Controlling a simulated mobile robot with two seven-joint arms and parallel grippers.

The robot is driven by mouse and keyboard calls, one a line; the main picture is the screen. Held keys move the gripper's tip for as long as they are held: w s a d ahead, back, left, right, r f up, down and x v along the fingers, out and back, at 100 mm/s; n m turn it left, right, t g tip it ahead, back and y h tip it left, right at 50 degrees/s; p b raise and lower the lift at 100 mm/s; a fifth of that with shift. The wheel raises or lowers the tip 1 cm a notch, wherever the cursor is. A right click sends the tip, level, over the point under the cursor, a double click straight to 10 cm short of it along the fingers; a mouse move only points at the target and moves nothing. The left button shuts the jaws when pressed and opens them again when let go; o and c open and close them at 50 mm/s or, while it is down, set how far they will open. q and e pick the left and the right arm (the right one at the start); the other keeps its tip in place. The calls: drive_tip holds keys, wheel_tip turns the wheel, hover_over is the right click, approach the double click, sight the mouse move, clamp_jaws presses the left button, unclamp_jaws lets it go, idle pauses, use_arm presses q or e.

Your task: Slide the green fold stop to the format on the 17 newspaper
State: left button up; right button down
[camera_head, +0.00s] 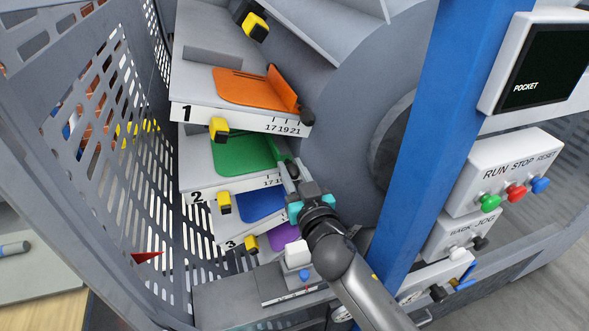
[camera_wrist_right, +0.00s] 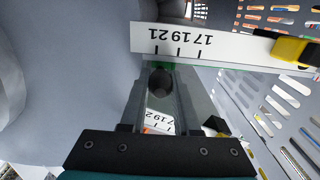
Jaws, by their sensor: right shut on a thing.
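The green fold stop (camera_head: 277,151) is at the right end of the green plate (camera_head: 240,157) in pocket 2, the second tier down. My right gripper (camera_head: 289,172) reaches in from the lower right and is shut on the stop. In the right wrist view only a little green (camera_wrist_right: 166,67) shows beyond the fingertips (camera_wrist_right: 160,80). The pocket 2 scale (camera_head: 230,189) is partly covered by my gripper, so I cannot tell which mark the stop is at. My left gripper is not in view.
The orange stop (camera_head: 285,90) of pocket 1 is just above, its scale (camera_head: 240,118) reading 17, 19, 21. Blue (camera_head: 261,204) and purple (camera_head: 283,236) plates lie below. A perforated guard (camera_head: 75,150) stands left, a blue post (camera_head: 440,130) right. A grey drum (camera_head: 340,130) curves behind.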

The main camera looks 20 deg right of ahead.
drive_tip(key=a, duration=0.4)
drive_tip(key=shift+s+b, duration=0.1)
drive_tip(key=shift+b, duration=0.25)
drive_tip(key=c, duration=1.1)
unclamp_jaws()
drive_tip(key=shift+o, duration=0.9)
drive_tip(key=shift+a, duration=0.2)
drive_tip(key=shift+d, duration=0.1)
